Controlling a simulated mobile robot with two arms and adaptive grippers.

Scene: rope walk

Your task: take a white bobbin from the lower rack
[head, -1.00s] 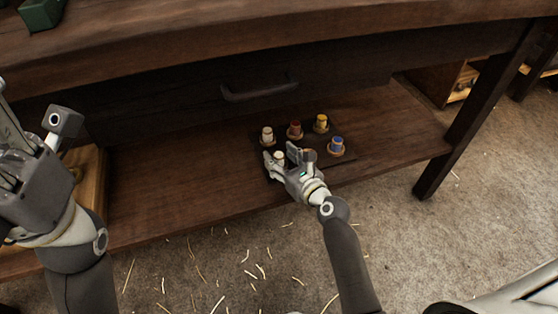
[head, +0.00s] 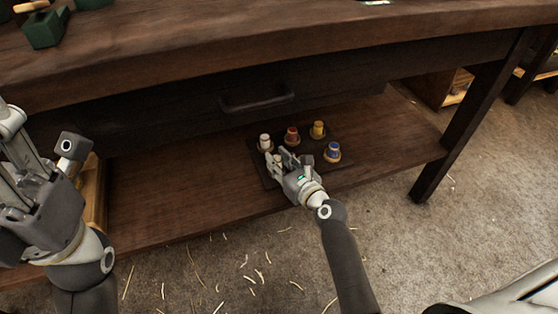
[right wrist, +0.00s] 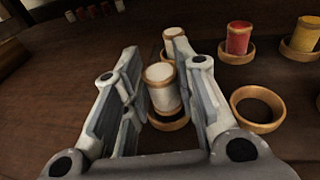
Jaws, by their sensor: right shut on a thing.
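The lower rack (head: 263,178) is a dark board with wooden rings on the shelf under the bench. My right gripper (head: 278,158) is at its front left, shut on a white bobbin (right wrist: 161,88) with tan ends. This bobbin stands nearly upright between the fingers, over a wooden ring (right wrist: 168,122). I cannot tell whether it is clear of the ring. A second white bobbin (head: 265,141) stands behind it, partly hidden by a finger in the right wrist view (right wrist: 172,34). My left gripper (head: 25,165) is raised at the far left, away from the rack; its finger opening is unclear.
Red (head: 292,136), yellow (head: 318,130) and blue (head: 333,152) bobbins stand on the rack. An empty ring (right wrist: 257,108) lies right of the held bobbin. The drawer (head: 300,95) hangs above.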

